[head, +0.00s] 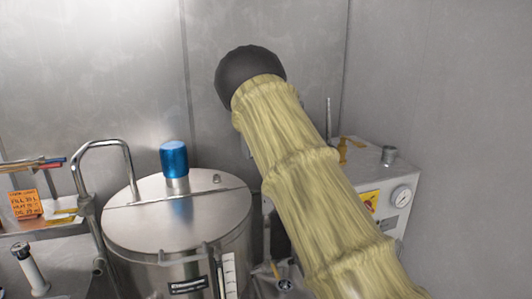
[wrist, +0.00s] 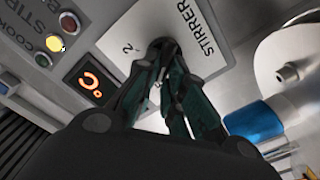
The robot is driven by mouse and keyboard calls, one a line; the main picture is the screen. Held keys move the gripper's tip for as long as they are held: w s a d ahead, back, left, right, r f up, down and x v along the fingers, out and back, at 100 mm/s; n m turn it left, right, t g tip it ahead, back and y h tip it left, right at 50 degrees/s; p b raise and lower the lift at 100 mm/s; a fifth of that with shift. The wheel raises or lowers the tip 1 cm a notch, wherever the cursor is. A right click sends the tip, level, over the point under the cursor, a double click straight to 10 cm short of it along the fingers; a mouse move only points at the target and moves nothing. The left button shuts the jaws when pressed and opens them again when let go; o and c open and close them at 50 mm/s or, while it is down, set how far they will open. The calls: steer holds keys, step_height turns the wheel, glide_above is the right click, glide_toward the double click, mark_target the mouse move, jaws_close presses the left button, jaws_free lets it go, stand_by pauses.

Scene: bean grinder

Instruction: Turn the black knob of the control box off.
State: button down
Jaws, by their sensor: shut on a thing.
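The control box (wrist: 105,28) shows at a tilt in the wrist view, with a white STIRRER plate (wrist: 216,32) on its face. My gripper (wrist: 162,52) reaches to this plate, its two dark green fingers drawn together at the tips. The fingers are shut on the black knob, which they hide almost wholly, so its pointer direction cannot be read. A "2" is printed on the plate left of the fingertips. In the head view my sleeved arm hides the gripper and knob.
Beside the plate are a lit yellow lamp (wrist: 55,43), a red button (wrist: 69,22) and a glowing orange display (wrist: 90,80). A steel vessel with a blue cap (head: 174,158) stands left of my arm; a gauge box (head: 385,170) stands right.

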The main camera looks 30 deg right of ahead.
steer(key=shift+a+f+n+b, duration=0.1)
steer(key=shift+f+n+b, duration=0.1)
steer(key=shift+n+b, duration=0.65)
steer(key=c, duration=1.5)
jaws_free()
steer(key=shift+r, duration=0.1)
steer(key=shift+s, duration=0.15)
steer(key=v, duration=1.1)
steer(key=shift+s, duration=0.35)
